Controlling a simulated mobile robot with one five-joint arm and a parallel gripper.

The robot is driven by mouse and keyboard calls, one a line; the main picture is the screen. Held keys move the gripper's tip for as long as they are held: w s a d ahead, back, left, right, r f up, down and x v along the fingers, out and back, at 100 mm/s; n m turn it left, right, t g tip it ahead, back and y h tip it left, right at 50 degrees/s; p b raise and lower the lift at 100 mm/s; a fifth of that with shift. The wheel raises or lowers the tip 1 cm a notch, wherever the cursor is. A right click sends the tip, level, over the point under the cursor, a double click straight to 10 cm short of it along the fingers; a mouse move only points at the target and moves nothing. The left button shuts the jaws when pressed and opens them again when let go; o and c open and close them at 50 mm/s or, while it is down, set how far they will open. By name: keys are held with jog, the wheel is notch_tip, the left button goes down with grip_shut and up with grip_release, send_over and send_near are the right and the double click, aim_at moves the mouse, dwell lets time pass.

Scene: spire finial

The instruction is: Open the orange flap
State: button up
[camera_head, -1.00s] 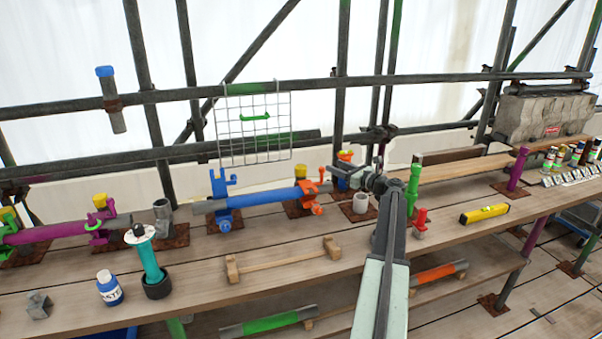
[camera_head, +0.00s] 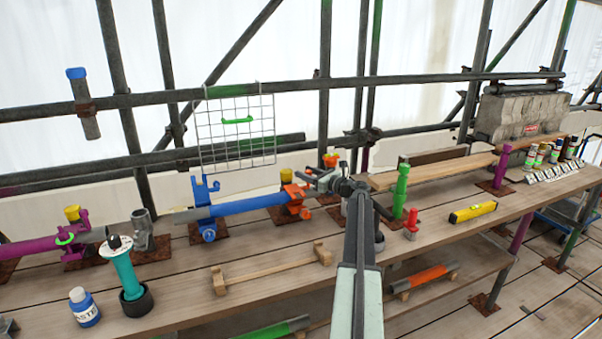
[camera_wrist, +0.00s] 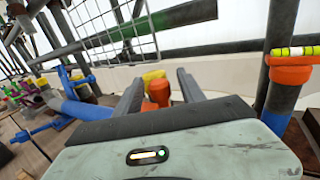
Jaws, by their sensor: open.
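An orange clamp with its hinged flap (camera_head: 295,196) sits at the right end of a blue tube (camera_head: 250,205) on the workbench. I cannot clearly tell how far its flap stands open. My gripper (camera_head: 310,178) is just up and right of the clamp in the head view, its jaws apart and empty. In the wrist view, an orange part (camera_wrist: 158,92) shows in the gap between my two fingers (camera_wrist: 160,88), with a yellow cap (camera_wrist: 153,75) behind it. Whether the fingers touch the orange part cannot be told. The blue tube (camera_wrist: 88,110) runs off to the left.
A wire grid (camera_head: 235,140) hangs behind the tube. A dark post with an orange collar (camera_wrist: 291,72) stands right of my gripper. A green post (camera_head: 400,190) and a red piece (camera_head: 411,225) stand to the right. A wooden rack (camera_head: 270,268) lies in front.

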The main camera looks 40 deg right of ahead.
jog(key=shift+w+a, duration=0.1)
jog(key=shift+w, duration=0.95)
grip_shut()
dwell(0.5)
